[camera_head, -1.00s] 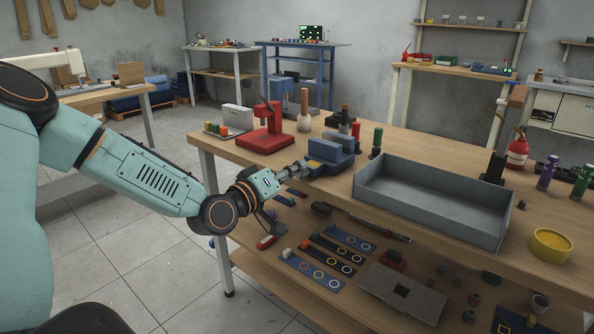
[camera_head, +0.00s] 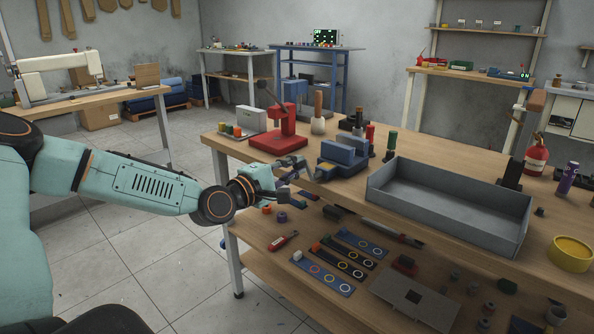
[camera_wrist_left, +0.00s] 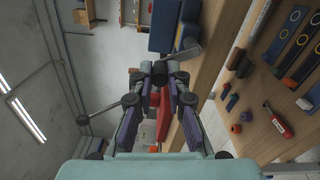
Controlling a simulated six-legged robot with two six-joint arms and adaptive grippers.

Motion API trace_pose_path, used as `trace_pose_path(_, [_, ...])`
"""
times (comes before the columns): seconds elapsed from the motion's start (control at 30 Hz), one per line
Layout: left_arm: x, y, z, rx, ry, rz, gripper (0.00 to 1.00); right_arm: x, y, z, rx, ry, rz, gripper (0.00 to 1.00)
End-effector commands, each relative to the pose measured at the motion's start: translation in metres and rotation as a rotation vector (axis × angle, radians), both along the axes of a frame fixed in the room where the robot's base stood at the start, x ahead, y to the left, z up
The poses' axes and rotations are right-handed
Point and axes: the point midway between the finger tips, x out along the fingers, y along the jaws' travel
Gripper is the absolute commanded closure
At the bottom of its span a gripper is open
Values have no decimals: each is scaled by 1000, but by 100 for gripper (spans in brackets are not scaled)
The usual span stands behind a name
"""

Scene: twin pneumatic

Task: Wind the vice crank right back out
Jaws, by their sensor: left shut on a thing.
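The blue vice (camera_head: 342,154) stands at the left front edge of the workbench; part of it also shows at the top of the left wrist view (camera_wrist_left: 165,28). My left gripper (camera_head: 293,168) is at the vice's front left side, just off the bench edge. In the left wrist view its fingers (camera_wrist_left: 161,76) are shut around the end of the crank, whose grey arm (camera_wrist_left: 184,53) slants up to the right by the vice. The fingers hide the gripped part. My right gripper is not in view.
A red press (camera_head: 283,128) stands behind the vice, and a grey tray (camera_head: 448,215) lies to its right. A lower shelf (camera_head: 262,278) with ringed strips and loose parts is below the gripper. The floor to the left is clear.

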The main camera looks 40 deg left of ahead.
Motion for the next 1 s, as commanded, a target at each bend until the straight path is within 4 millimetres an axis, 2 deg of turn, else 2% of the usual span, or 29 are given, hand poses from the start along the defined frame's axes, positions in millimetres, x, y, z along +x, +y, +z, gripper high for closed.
trace_pose_path(0.5, [1, 15, -15, -479, 34, 1, 100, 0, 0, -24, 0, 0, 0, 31])
trace_pose_path(1.0, [2, 18, -22, -662, 49, 0, 100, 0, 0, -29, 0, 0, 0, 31])
